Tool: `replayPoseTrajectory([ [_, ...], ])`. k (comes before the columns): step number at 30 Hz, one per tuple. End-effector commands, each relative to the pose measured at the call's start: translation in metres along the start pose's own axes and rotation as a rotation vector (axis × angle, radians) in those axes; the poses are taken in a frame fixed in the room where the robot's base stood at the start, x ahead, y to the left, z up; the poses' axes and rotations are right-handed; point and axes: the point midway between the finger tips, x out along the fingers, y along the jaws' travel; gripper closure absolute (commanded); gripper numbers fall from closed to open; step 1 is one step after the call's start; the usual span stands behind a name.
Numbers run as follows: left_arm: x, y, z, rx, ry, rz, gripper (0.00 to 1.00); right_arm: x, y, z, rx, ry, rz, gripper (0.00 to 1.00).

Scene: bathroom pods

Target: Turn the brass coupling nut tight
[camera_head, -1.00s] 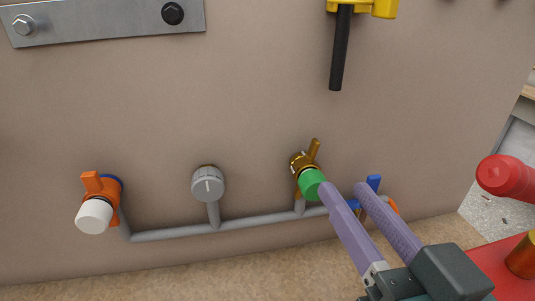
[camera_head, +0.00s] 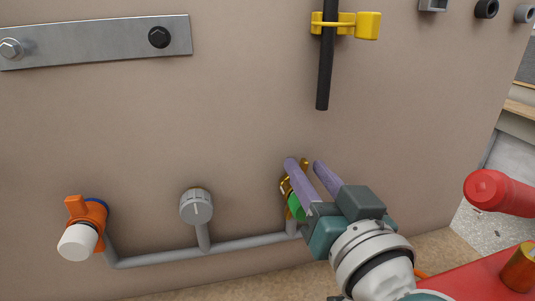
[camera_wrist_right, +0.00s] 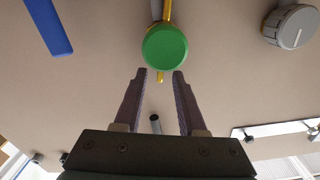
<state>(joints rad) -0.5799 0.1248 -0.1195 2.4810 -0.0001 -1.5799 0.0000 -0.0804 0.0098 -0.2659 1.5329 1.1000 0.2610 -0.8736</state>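A brass-coloured fitting (camera_head: 284,187) with a small lever sits on the wall pipe and carries a green round cap (camera_head: 297,207). I cannot tell a separate coupling nut on it. My right gripper (camera_head: 304,164) is in front of this fitting and partly hides it. In the right wrist view the right gripper (camera_wrist_right: 160,72) is open, with nothing between its two purple fingers. There the green cap (camera_wrist_right: 165,47) faces the camera just beyond the fingertips, and brass (camera_wrist_right: 167,10) shows behind it. My left gripper is not in view.
A grey knob (camera_head: 196,207) and an orange valve with a white cap (camera_head: 77,242) stand left on the grey pipe (camera_head: 160,259). A black rod (camera_head: 325,70) in a yellow clamp hangs above. A red cylinder (camera_head: 499,190) and a brass cylinder (camera_head: 520,268) are at right.

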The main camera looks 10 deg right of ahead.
Motion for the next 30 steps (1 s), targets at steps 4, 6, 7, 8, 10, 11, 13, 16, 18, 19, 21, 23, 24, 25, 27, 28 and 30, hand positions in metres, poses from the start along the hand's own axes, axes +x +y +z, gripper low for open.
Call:
replayPoseTrajectory([
  [4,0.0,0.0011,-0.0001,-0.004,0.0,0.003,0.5,-0.0002,-0.0001,0.0,0.0,0.0,0.0,0.63],
  [6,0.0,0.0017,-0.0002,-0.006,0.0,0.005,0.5,-0.0003,-0.0001,0.0,0.0,0.0,0.0,0.71],
  [7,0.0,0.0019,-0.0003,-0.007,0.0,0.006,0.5,-0.0003,-0.0001,0.0,0.0,0.0,0.0,0.75],
  [8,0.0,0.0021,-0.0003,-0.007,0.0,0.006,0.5,-0.0003,-0.0001,0.0,0.0,0.0,0.0,0.78],
  [10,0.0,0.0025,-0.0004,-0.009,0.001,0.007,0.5,-0.0004,-0.0001,0.0,0.0,0.0,0.0,0.86],
  [11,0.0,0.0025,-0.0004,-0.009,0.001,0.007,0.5,-0.0004,-0.0001,0.0001,0.0,0.0,0.0,0.89],
  [13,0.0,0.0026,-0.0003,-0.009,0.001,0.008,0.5,-0.0004,-0.0001,0.0001,0.0,0.0,0.0,0.97],
  [16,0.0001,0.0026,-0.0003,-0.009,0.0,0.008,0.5,-0.0005,-0.0001,0.0001,0.0,0.0,0.0,1.0],
  [18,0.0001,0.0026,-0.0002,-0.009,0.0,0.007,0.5,-0.0005,-0.0001,0.0001,0.0,0.0,0.0,1.0],
  [19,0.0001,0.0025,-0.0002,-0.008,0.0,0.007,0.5,-0.0005,-0.0001,0.0001,0.0,0.0,0.0,1.0],
  [21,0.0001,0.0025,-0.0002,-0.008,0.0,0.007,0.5,-0.0005,-0.0001,0.0001,0.0,0.0,0.0,1.0],
  [23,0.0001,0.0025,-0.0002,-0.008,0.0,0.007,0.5,-0.0005,-0.0001,0.0001,0.0,0.0,0.0,1.0],
  [24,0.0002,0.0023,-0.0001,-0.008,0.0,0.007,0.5,-0.0005,-0.0001,0.0001,0.0,0.0,0.0,1.0],
  [25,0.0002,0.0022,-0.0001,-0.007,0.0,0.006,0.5,-0.0005,-0.0001,0.0001,0.0,0.0,0.0,1.0],
  [27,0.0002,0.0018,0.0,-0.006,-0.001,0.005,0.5,-0.0005,-0.0001,0.0001,0.0,0.0,0.0,1.0],
  [28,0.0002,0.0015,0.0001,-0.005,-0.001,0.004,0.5,-0.0005,-0.0001,0.0001,0.0,0.0,0.0,1.0],
  [30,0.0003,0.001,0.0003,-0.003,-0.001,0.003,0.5,-0.0005,0.0001,0.0001,0.004,0.0,0.0,1.0],
])
